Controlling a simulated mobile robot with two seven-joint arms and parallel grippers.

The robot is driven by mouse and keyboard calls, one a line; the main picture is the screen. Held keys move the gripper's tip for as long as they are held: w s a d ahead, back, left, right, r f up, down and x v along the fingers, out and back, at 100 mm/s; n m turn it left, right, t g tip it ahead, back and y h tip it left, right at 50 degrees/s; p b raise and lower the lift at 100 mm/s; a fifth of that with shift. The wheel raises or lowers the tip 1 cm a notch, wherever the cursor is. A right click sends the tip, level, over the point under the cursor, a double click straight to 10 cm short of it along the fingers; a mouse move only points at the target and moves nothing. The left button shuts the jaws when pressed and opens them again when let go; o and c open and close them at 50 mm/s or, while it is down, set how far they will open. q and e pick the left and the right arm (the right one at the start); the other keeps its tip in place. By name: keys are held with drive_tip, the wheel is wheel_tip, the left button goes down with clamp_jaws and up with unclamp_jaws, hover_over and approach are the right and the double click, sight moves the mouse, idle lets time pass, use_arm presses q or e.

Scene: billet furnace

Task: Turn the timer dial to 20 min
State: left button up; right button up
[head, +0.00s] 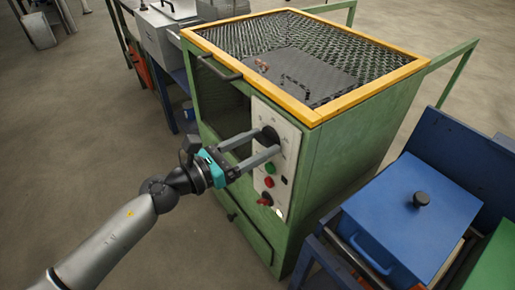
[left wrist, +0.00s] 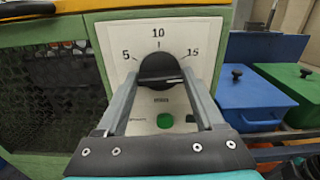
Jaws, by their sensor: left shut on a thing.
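The timer dial (left wrist: 160,67) is a round black knob on the white control panel (left wrist: 113,30) of the green furnace. In the left wrist view the marks 5, 10 and 15 show around it. No 20 mark can be read, and the dial's pointer is too unclear to read. My left gripper (head: 265,142) is shut on the dial, one finger on each side, and it also shows in the left wrist view (left wrist: 160,80). In the head view the dial (head: 268,133) is partly hidden by the fingers. My right gripper is not in view.
Below the dial on the panel are a green button (head: 271,168), a red button (head: 269,182) and a red knob (head: 265,200). The furnace (head: 340,150) has a yellow-framed mesh top. A blue lidded box (head: 410,215) stands to the right.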

use_arm(q)
drive_tip(key=m+b, duration=0.1)
drive_tip(key=m, duration=0.2)
drive_tip(key=shift+f+m+b, duration=0.1)
drive_tip(key=shift+m+b, duration=0.2)
drive_tip(key=shift+b, duration=0.05)
drive_tip(key=shift+m+b, duration=0.65)
drive_tip(key=shift+m, duration=0.85)
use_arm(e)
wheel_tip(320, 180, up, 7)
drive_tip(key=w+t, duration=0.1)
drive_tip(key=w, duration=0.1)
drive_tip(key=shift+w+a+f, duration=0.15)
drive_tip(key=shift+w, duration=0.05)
use_arm(q)
drive_tip(key=o, duration=1.4)
drive_tip(key=shift+s, duration=0.1)
